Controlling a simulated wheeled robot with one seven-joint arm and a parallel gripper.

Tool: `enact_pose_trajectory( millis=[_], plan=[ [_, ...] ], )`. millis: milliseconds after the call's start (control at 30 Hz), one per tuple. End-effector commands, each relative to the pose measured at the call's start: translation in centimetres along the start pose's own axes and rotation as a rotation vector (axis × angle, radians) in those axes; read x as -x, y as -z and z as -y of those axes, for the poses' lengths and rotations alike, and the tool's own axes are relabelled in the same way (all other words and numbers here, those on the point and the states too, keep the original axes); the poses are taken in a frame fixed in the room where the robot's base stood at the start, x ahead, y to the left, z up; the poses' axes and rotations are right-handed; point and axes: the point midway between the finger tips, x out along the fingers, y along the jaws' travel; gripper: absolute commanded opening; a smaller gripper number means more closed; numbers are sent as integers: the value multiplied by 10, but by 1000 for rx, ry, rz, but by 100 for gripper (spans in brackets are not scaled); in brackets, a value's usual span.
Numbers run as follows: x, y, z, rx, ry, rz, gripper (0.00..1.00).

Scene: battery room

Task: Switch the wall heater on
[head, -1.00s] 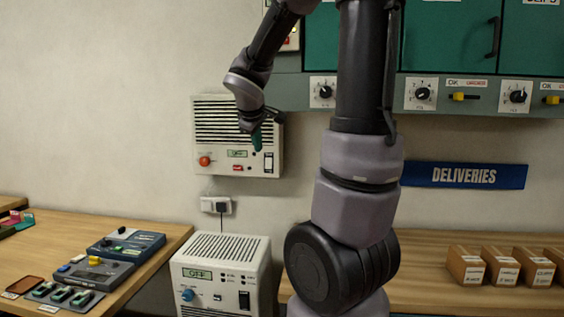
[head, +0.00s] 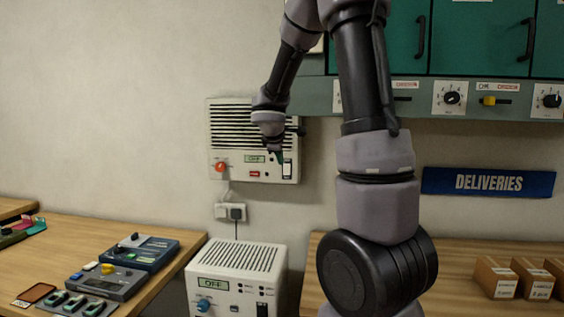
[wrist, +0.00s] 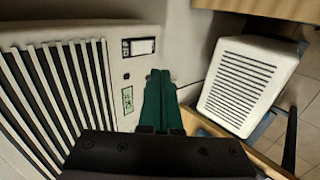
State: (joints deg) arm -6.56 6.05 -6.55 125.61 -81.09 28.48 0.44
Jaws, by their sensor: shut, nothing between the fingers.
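The wall heater (head: 232,140) is a white box on the wall with a dark slatted grille. Its small display (head: 256,159) reads OFF. My gripper (head: 280,158) has green fingers, shut and empty, just above and left of the rocker in the head view. In the wrist view the shut fingers (wrist: 158,98) are in front of the heater's panel (wrist: 122,72), beside the display (wrist: 127,100). I cannot tell whether they touch it.
A similar white floor unit (head: 238,256), also reading OFF, stands below; it shows in the wrist view (wrist: 243,85). A wall socket (head: 230,212) is between them. A desk (head: 150,300) with control boxes is at left. Green cabinets (head: 470,40) hang above right.

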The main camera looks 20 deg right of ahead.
Motion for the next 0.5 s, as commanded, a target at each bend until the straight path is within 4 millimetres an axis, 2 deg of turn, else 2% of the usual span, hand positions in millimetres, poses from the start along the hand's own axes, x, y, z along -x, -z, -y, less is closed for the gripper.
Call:
enact_pose_trajectory(
  millis=[367,500],
  plan=[
    [-81,-1,2,2,4,3,0],
    [-99,-1,-12,-4,0,2,0]
  ],
)
